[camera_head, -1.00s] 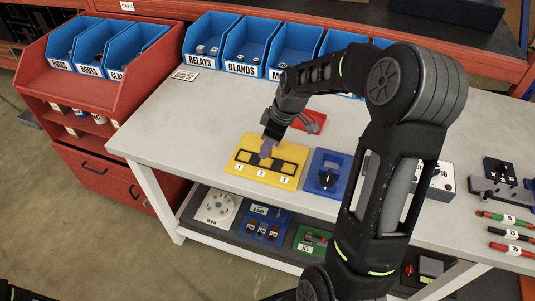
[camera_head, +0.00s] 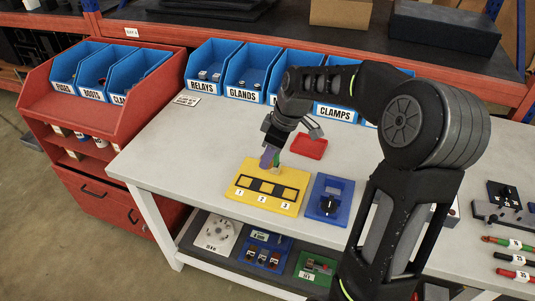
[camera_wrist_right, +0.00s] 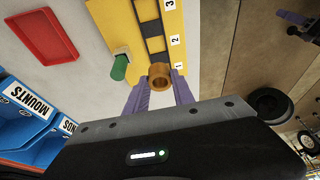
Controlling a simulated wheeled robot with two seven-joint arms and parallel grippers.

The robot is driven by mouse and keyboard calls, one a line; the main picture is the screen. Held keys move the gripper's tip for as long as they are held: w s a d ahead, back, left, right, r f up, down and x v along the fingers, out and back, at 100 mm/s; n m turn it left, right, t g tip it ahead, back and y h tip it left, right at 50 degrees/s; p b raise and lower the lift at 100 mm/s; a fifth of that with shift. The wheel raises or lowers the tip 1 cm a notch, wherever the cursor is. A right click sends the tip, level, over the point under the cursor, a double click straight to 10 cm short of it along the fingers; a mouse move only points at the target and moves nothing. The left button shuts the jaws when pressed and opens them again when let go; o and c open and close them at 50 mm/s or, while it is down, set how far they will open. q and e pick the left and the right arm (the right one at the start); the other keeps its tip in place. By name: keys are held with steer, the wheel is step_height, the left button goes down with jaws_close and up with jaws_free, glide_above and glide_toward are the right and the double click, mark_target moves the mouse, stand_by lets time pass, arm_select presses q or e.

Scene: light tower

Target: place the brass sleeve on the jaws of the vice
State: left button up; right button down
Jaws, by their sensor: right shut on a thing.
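My right gripper (camera_head: 270,157) is over the far edge of the yellow board (camera_head: 243,197). In the right wrist view its purple fingers (camera_wrist_right: 159,90) are shut on the brass sleeve (camera_wrist_right: 160,77), a short ring with its open end showing. The sleeve appears held above the board near the number 1; the exact gap is unclear. A small purple-fingered shape (camera_wrist_right: 292,20), probably my left gripper, shows in the right wrist view.
A blue board with a black knob (camera_head: 327,205) and a red tray (camera_head: 309,146) are nearby. Labelled blue bins (camera_head: 248,72) line the back. Striped rods (camera_head: 510,243) lie at the right. My right arm hides much of the table.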

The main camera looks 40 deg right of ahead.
stand_by(0.4)
steer(key=m, duration=0.3)
steer(key=shift+w+d+f+h, duration=0.1)
steer(key=shift+d+f+h, duration=0.05)
steer(key=shift+d+h, duration=0.25)
steer(key=m, duration=0.1)
steer(key=f+m, duration=0.1)
steer(key=m+h, duration=0.1)
steer(key=shift+d+f+t, duration=0.15)
steer(key=shift+d+t, duration=0.1)
steer(key=shift+t, duration=0.05)
steer(key=w+a+m, duration=0.1)
steer(key=a, duration=0.1)
steer(key=w+a+f+m, duration=0.1)
steer(key=a, duration=0.2)
steer(key=w+a+f+m+h, duration=0.1)
steer(key=a, duration=0.1)
steer(key=shift+a+f, duration=0.15)
steer(key=w+a+n, duration=0.1)
steer(key=a+n, duration=0.1)
steer(key=a, duration=0.9)
steer(key=shift+a+y, duration=0.25)
steer(key=shift+y, duration=0.15)
